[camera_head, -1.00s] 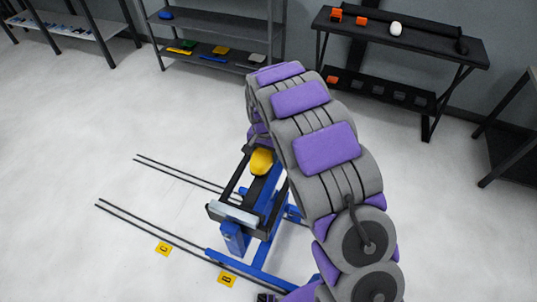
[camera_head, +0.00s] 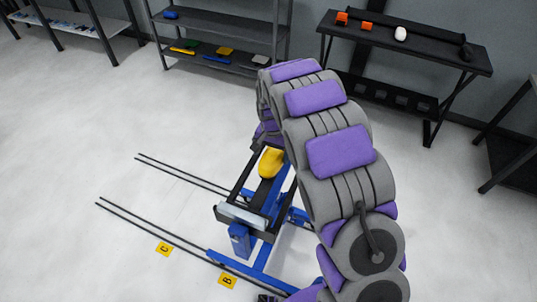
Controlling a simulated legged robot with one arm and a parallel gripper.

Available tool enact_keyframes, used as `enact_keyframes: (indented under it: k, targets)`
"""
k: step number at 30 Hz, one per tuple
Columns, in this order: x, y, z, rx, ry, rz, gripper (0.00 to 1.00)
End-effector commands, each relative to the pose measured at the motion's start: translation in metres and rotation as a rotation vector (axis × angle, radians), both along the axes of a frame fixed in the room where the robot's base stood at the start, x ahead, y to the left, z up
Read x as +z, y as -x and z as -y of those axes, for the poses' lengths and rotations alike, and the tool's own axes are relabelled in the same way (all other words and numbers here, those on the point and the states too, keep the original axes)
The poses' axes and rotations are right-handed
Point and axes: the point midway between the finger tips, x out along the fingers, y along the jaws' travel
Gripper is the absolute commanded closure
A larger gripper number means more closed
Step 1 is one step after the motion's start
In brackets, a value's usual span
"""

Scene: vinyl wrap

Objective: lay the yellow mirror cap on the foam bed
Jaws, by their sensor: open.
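The yellow mirror cap (camera_head: 271,163) is on or just above the dark bed (camera_head: 263,194) of a blue-framed stand (camera_head: 241,240). I cannot tell how fully it touches the bed, or whether the dark surface is foam. My grey and purple arm arches up from the lower right and comes down behind the stand, close to the cap. My gripper is hidden behind the arm, so its fingers and their distance from the cap do not show.
Floor rails run left from the stand, beside yellow markers C (camera_head: 164,249) and B (camera_head: 228,281). A grey shelf (camera_head: 222,28) with coloured pieces stands behind. A black bench (camera_head: 425,52) holds orange blocks and a white object. Floor at left is clear.

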Motion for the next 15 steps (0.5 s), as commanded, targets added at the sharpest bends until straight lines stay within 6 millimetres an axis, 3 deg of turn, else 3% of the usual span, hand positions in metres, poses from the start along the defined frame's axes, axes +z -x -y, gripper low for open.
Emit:
enact_keyframes:
  k: [4,9,15]
  targets:
    - [0.031,-0.001,0.006,-0.003,-0.007,0.004,0.00]
    - [0.065,-0.001,-0.003,-0.003,0.002,0.003,0.00]
    - [0.093,-0.001,-0.013,0.000,0.012,0.003,0.00]
